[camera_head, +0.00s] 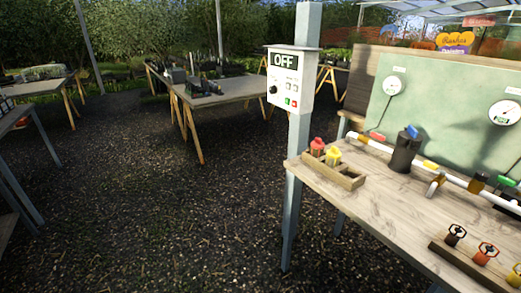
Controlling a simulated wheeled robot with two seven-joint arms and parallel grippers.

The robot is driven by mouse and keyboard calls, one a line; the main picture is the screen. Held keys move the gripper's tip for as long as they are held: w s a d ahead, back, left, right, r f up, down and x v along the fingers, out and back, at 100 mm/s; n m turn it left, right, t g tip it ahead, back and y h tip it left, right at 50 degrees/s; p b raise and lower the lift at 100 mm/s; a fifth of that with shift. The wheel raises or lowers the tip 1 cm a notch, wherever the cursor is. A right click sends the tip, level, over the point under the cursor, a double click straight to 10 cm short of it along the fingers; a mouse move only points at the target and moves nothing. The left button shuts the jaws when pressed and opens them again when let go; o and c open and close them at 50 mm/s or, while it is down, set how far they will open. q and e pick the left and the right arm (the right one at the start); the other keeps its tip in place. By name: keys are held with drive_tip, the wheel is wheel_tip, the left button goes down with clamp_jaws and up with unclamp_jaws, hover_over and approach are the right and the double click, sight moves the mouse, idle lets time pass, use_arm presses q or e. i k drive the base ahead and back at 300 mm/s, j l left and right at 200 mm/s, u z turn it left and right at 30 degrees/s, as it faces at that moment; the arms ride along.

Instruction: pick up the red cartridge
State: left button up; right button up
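A small red cartridge (317,147) stands upright in the wooden tray (350,182) on the workbench (385,200) at the right. It is in the left end of the tray, and its lower part is hidden by the tray wall. A yellow cartridge (333,157) stands right beside it. The right part of the tray looks empty. Neither of my grippers shows in the head view.
A control box reading OFF (291,75) hangs on a grey post behind the tray. A white pipe with coloured valve handles and a dark cylinder (404,150) stand to the right. A rack with knobs (470,262) lies in front. Gravel floor (180,220) is open at left.

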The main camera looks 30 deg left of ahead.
sight(317, 149)
drive_tip(key=u, duration=0.35)
drive_tip(key=i+j, duration=0.2)
drive_tip(key=i+j+z, duration=0.15)
drive_tip(key=j, duration=0.3)
drive_tip(key=i+j, duration=0.25)
drive_tip(key=i+j+z, duration=0.15)
drive_tip(key=j, duration=0.25)
